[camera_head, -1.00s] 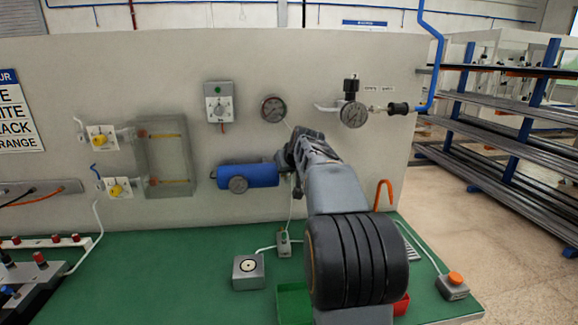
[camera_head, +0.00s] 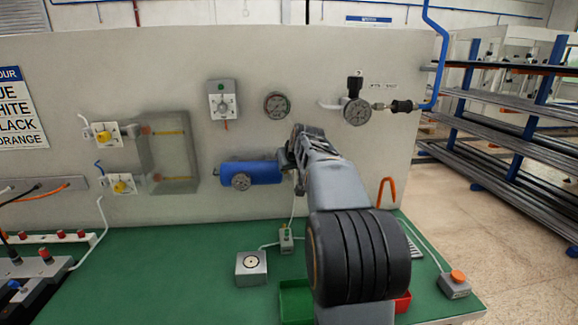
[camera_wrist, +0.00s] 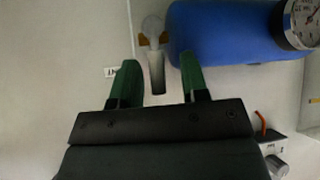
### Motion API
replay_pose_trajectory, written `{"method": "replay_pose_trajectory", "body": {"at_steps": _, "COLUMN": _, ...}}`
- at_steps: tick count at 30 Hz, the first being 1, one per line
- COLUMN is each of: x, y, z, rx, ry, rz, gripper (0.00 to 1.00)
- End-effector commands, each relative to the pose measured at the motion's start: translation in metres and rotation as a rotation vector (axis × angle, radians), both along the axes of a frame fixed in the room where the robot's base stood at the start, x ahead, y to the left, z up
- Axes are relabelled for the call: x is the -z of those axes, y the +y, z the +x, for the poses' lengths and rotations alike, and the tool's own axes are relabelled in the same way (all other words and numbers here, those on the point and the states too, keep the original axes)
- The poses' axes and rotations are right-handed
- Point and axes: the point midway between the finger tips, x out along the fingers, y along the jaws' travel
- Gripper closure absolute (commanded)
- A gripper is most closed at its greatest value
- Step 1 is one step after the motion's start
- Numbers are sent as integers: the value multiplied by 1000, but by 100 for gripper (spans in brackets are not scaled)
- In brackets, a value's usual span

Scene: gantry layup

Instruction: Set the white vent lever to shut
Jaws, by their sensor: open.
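In the wrist view, a pale lever (camera_wrist: 156,72), which looks like the white vent lever, extends from a brass-coloured valve (camera_wrist: 144,40) beside a blue cylinder. My gripper (camera_wrist: 159,65) is open, with one green finger on each side of the lever and visible gaps to it. Whether the lever lies fully between the fingers in depth, I cannot tell. In the head view my gripper (camera_head: 291,155) is at the right end of the blue cylinder (camera_head: 255,172), and my arm hides the lever there.
The cylinder's gauge (camera_head: 241,181) faces out. On the left of the panel are two yellow-centred valves (camera_head: 104,135) beside a clear box (camera_head: 168,152). A regulator gauge (camera_head: 357,112) is at upper right. The green bench (camera_head: 180,260) holds a grey box (camera_head: 251,268) and an orange-button box (camera_head: 455,284).

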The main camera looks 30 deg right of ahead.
Motion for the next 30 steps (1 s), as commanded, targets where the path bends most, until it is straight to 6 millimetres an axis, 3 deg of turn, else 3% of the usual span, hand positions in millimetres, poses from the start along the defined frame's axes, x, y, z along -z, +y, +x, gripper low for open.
{"method": "replay_pose_trajectory", "body": {"at_steps": 8, "x": -7, "y": 2, "z": -7, "rx": 1, "ry": -2, "rz": 0, "gripper": 59}}
{"method": "replay_pose_trajectory", "body": {"at_steps": 21, "x": -65, "y": 18, "z": -66, "rx": 2, "ry": -3, "rz": -1, "gripper": 59}}
{"method": "replay_pose_trajectory", "body": {"at_steps": 30, "x": -89, "y": 25, "z": -92, "rx": 1, "ry": -1, "rz": 0, "gripper": 59}}
